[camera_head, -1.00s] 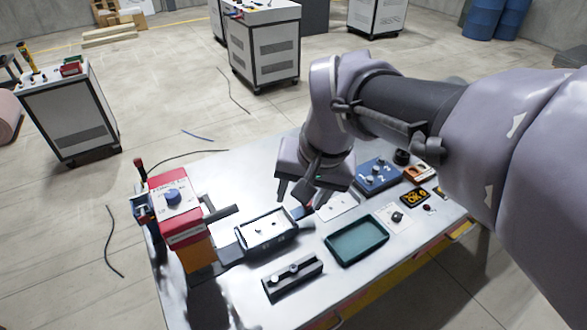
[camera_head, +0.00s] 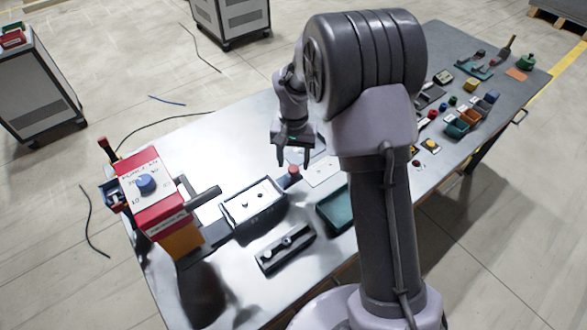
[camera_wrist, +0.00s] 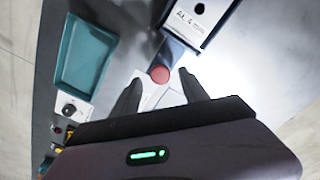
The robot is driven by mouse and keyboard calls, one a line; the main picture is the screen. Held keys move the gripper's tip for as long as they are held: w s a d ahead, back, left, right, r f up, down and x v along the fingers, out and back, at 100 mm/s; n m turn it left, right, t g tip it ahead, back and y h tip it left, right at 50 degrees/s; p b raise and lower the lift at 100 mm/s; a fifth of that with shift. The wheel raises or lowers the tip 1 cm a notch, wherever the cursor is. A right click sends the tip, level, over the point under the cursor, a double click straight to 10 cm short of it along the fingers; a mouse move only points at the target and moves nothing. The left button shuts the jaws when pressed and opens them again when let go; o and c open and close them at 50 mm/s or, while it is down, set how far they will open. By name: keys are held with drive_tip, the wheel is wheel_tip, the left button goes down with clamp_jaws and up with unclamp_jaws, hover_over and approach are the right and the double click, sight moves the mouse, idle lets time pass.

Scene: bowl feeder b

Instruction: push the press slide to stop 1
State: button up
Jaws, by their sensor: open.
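A box with a pale top (camera_head: 252,203) stands on the metal table, right of the red press-like unit (camera_head: 158,200). A bar with a round red knob (camera_head: 293,172) sticks out from its right end; I take this for the press slide. The wrist view shows the knob (camera_wrist: 159,74) and the box (camera_wrist: 199,20). My gripper (camera_head: 294,161) points down, open and empty, over the knob's end. In the wrist view my gripper's fingertips (camera_wrist: 160,83) lie either side of the knob in the picture. Contact and height cannot be told. Stop marks are not readable.
A black rail block (camera_head: 284,248) lies in front of the box. A teal tray (camera_head: 336,207) is partly hidden by my arm. A white card (camera_head: 323,171) lies flat beside the knob. Several small parts and bins fill the table's right end.

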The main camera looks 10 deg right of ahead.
wheel_tip(320, 180, down, 2)
drive_tip(key=shift+f, duration=0.15)
clamp_jaws()
idle(1.4)
